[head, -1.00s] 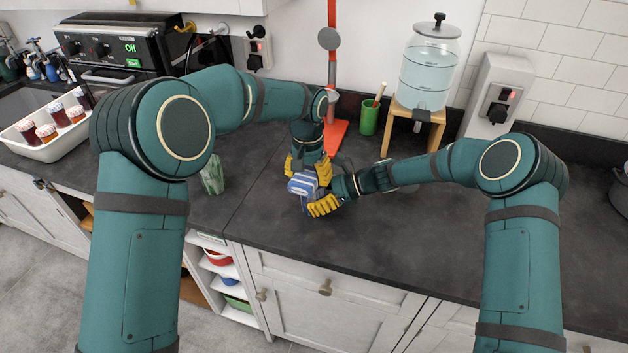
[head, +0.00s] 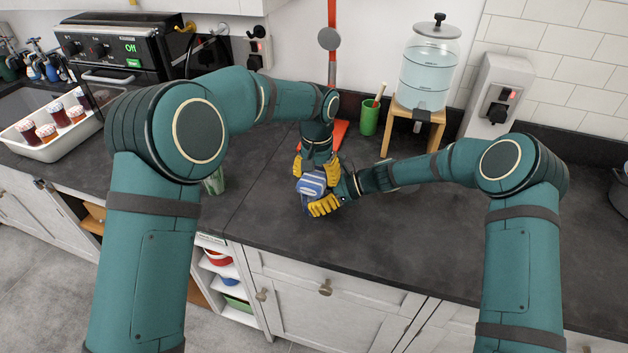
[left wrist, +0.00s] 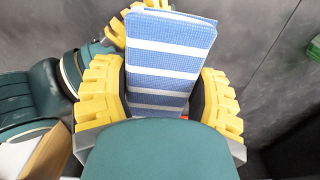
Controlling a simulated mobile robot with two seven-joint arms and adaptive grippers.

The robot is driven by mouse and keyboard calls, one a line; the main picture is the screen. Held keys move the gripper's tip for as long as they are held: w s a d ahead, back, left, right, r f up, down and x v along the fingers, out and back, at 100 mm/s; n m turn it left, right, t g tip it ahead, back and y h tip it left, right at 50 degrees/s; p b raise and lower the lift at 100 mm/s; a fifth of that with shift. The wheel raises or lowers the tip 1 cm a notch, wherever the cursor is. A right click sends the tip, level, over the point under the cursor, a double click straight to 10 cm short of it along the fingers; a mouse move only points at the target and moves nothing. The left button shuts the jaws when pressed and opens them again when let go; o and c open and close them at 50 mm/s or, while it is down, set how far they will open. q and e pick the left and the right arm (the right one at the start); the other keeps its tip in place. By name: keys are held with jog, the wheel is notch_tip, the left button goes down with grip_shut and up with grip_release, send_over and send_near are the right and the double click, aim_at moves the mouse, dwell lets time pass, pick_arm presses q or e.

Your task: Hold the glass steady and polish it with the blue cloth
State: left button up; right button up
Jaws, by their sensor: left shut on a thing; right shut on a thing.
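A blue cloth with white stripes (head: 312,183) is held between the yellow fingers of my left gripper (head: 315,168), which points down over the counter. In the left wrist view the cloth (left wrist: 168,62) fills the space between the fingers of my left gripper (left wrist: 165,95). My right gripper (head: 324,200) comes in from the right, close under and beside the cloth. It is shut, one yellow finger showing at the front. The glass at the right gripper cannot be made out; the cloth and fingers cover that spot.
A green marbled object (head: 214,181) stands on the counter, partly behind my left arm. A green cup (head: 369,118) and a water dispenser (head: 428,65) on a wooden stand are at the back. A white tray of jars (head: 45,150) is at left. The front right counter is clear.

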pick_arm(q)
jog(key=shift+s+d, duration=0.1)
jog(key=shift+d, duration=0.85)
jog(key=shift+a, duration=1.2)
jog(key=shift+a+f, duration=0.2)
jog(key=shift+a, duration=1)
jog(key=shift+d+r, duration=0.15)
jog(key=shift+d, duration=2.3)
jog(key=shift+a, duration=2.45)
jog(key=shift+d, duration=2.45)
jog(key=shift+a, duration=2.45)
jog(key=shift+d, duration=2.35)
